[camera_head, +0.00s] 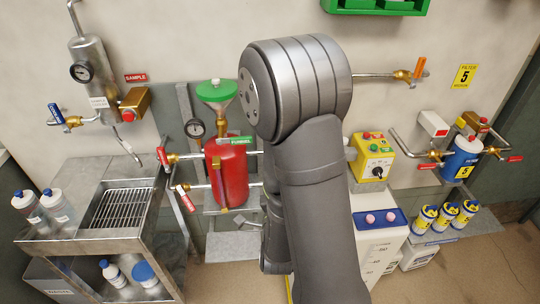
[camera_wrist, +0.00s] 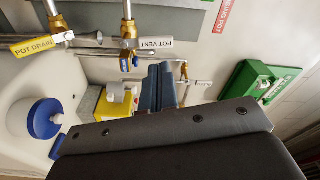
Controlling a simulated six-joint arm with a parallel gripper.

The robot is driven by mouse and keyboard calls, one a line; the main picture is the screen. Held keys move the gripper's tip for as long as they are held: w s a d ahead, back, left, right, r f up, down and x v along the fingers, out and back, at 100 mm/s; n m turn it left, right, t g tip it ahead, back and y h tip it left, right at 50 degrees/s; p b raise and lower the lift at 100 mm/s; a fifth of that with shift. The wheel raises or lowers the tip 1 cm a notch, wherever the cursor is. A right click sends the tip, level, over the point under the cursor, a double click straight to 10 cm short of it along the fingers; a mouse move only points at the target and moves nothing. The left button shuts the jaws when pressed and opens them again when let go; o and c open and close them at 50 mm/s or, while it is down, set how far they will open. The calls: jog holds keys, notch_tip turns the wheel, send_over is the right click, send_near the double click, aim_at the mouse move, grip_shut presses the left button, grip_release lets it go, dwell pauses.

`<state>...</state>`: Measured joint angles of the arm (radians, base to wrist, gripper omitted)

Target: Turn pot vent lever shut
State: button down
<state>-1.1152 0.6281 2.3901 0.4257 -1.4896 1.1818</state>
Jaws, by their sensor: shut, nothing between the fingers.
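In the wrist view a brass valve (camera_wrist: 128,35) hangs on a pipe beside a white tag (camera_wrist: 152,43) reading POT VENT. In the head view my own arm covers the middle and hides the gripper; I cannot pick out the pot vent valve there.
A neighbouring valve (camera_wrist: 58,24) carries a yellow POT DRAIN tag (camera_wrist: 35,46). A red pot (camera_head: 229,172) with a green funnel (camera_head: 215,92) stands left of my arm. A metal trolley (camera_head: 80,243) is at left, a yellow control box (camera_head: 371,158) at right.

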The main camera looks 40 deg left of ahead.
jog(key=s+a+n+t+h, duration=0.1)
jog(key=s+a+n, duration=0.15)
jog(key=n, duration=1.35)
jog(key=s+a+n+t+h, duration=0.1)
jog(key=a+n, duration=0.3)
jog(key=n, duration=1.1)
jog(key=w+a, duration=0.2)
jog(key=w, duration=0.9)
jog(key=shift+w+n, duration=0.2)
jog(key=shift+n, duration=0.2)
